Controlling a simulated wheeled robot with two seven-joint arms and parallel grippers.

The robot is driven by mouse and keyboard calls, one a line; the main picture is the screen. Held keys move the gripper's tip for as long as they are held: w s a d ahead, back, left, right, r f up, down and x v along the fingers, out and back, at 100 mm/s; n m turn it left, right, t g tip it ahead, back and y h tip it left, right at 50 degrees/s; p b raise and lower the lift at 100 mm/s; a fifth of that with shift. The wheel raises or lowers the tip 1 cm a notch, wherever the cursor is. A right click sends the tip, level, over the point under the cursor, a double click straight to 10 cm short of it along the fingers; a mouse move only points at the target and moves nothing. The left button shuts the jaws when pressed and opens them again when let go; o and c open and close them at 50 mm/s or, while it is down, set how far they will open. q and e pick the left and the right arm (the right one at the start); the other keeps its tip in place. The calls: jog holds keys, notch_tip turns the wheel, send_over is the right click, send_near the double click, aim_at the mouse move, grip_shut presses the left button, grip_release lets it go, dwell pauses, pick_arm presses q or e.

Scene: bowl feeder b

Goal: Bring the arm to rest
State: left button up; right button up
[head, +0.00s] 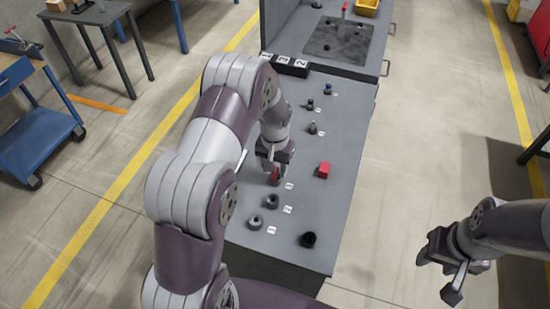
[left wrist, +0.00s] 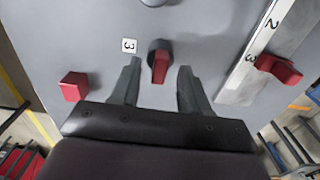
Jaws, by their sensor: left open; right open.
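My left gripper (head: 272,165) is low over the grey bench (head: 345,135). In the left wrist view its two fingers (left wrist: 160,75) are apart. A red-topped part with a dark round base (left wrist: 160,66) shows between the fingertips, beside a label "3". I cannot tell whether the fingers touch it. In the head view the red part (head: 276,174) is partly hidden by the gripper. My right gripper (head: 437,272) is open and empty, out over the floor right of the bench.
A red block (head: 323,170) sits right of my left gripper. Grey rings (head: 271,201), a black cup (head: 308,240) and small pegs (head: 313,128) stand on the bench with number labels. Numbered black boxes (head: 292,66) are at its far end.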

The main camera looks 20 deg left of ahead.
pick_arm(q)
notch_tip(320, 180, up, 11)
jog(key=b, duration=0.2)
jog(key=s+d, duration=0.2)
jog(key=s, duration=0.7)
jog(key=s+d+t, duration=0.1)
jog(key=s+d, duration=0.1)
jog(key=s, duration=0.7)
jog(key=shift+d+r+m, duration=0.2)
jog(key=shift+d+m, duration=0.15)
jog(key=shift+m, duration=0.05)
jog(key=shift+s, duration=0.1)
